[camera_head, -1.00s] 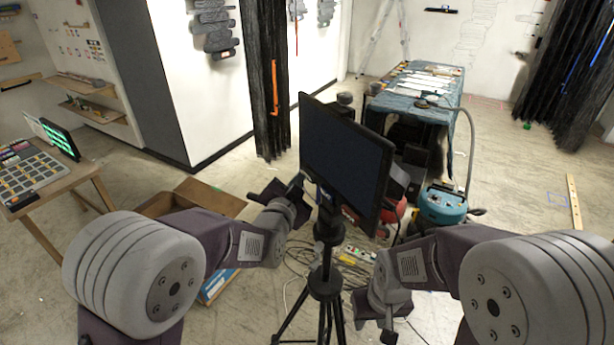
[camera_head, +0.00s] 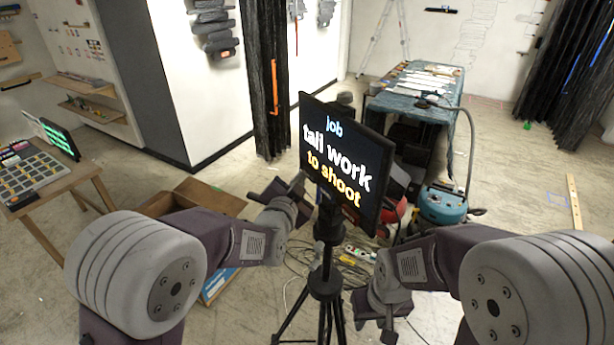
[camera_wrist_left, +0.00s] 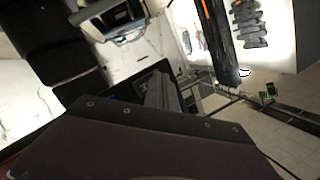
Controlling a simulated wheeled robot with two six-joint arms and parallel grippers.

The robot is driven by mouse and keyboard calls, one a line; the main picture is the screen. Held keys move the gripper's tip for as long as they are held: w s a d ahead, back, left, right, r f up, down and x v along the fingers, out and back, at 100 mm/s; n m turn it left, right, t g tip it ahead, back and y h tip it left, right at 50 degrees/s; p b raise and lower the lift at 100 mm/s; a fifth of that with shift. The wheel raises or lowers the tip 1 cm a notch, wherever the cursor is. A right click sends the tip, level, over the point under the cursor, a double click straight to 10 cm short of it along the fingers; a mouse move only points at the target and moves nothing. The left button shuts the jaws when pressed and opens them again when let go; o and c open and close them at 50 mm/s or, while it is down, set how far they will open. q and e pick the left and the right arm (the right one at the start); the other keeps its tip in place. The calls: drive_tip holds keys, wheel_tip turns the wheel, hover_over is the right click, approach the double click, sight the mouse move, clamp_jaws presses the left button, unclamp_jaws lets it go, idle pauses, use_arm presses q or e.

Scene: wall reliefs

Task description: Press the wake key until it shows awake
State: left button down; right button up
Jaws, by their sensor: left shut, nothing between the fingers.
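The monitor (camera_head: 345,165) stands on a black tripod (camera_head: 325,283) in the middle of the head view. Its screen is lit and reads "job", "tail work", "to shoot" in blue, white and orange letters. I cannot make out the wake key; the gripper is close to where the lower frame is. My left gripper (camera_head: 298,185) is shut and empty, its tip at the monitor's lower left edge. Whether it touches is not clear. In the left wrist view the dark screen edge (camera_wrist_left: 128,88) shows beside the fingers. My right gripper (camera_head: 388,335) hangs low, right of the tripod, its jaws unclear.
An open cardboard box (camera_head: 190,200) lies on the floor at left. A teal machine with a hose (camera_head: 443,205) stands behind the monitor at right, before a cloth-covered table (camera_head: 415,95). Cables and a power strip (camera_head: 358,252) lie around the tripod. A keypad table (camera_head: 35,178) is far left.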

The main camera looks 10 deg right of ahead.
use_arm(q)
drive_tip(key=shift+s+a+b, duration=0.3)
drive_tip(key=shift+a, duration=0.3)
drive_tip(key=a, duration=0.1)
drive_tip(key=s+a+b, duration=0.1)
drive_tip(key=a, duration=0.1)
drive_tip(key=s+a+b, duration=0.1)
drive_tip(key=shift+a, duration=0.3)
idle(0.6)
